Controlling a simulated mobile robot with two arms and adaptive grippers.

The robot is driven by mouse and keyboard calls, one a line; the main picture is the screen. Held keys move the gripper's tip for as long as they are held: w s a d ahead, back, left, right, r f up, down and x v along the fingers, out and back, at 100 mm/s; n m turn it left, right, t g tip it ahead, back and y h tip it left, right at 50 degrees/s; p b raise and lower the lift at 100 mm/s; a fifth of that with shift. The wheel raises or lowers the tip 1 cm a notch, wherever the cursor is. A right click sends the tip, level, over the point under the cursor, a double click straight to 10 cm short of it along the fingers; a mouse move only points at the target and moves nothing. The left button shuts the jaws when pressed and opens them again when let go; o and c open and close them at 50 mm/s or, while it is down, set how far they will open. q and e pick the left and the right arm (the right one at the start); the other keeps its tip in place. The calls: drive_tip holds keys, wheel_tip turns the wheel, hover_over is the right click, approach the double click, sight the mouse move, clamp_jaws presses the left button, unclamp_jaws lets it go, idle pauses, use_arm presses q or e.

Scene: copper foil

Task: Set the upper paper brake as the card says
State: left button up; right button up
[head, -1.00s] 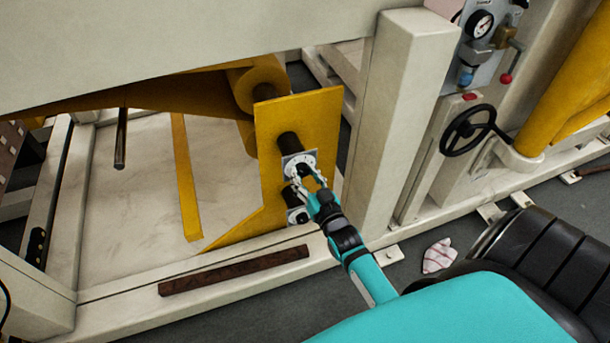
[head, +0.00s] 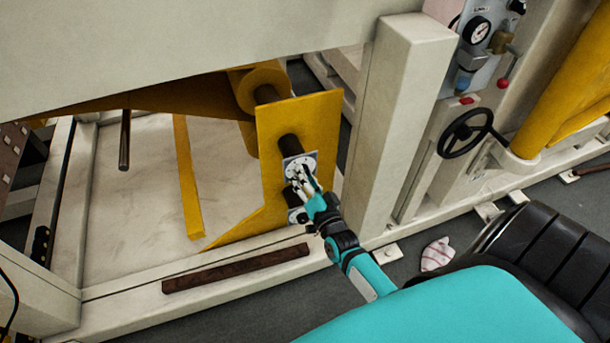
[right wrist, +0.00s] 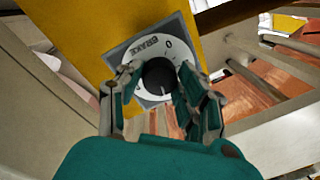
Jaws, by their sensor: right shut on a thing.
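The upper paper brake dial (head: 297,163) is a pale round scale on a grey plate, fixed to the yellow bracket (head: 325,115). In the right wrist view, the black knob (right wrist: 158,77) sits in the middle of the scale, with "BRAKE" and a 0 readable. My right gripper (head: 305,182) is shut on the knob, with its fingers (right wrist: 157,88) on either side of it. The other scale marks are partly hidden by the fingers. A lower dial plate (head: 297,215) shows partly behind the gripper. My left gripper is out of view. I cannot make out a readable card.
A cream post (head: 395,120) stands just right of the bracket. Beyond it are a black handwheel (head: 467,132) and a panel with a gauge (head: 476,30). A brown bar (head: 235,269) lies along the frame's lower rail. A striped cloth (head: 437,254) lies on the floor.

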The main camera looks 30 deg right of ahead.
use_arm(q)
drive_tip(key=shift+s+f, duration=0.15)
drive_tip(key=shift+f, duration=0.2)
use_arm(e)
drive_tip(key=shift+m, duration=1.6)
drive_tip(key=o, duration=1.1)
drive_tip(key=shift+o, duration=0.2)
drive_tip(key=s+a, duration=0.2)
drive_tip(key=s, duration=1)
drive_tip(key=shift+a+f, duration=0.2)
drive_tip(key=shift+f, duration=0.15)
drive_tip(key=shift+w, duration=0.1)
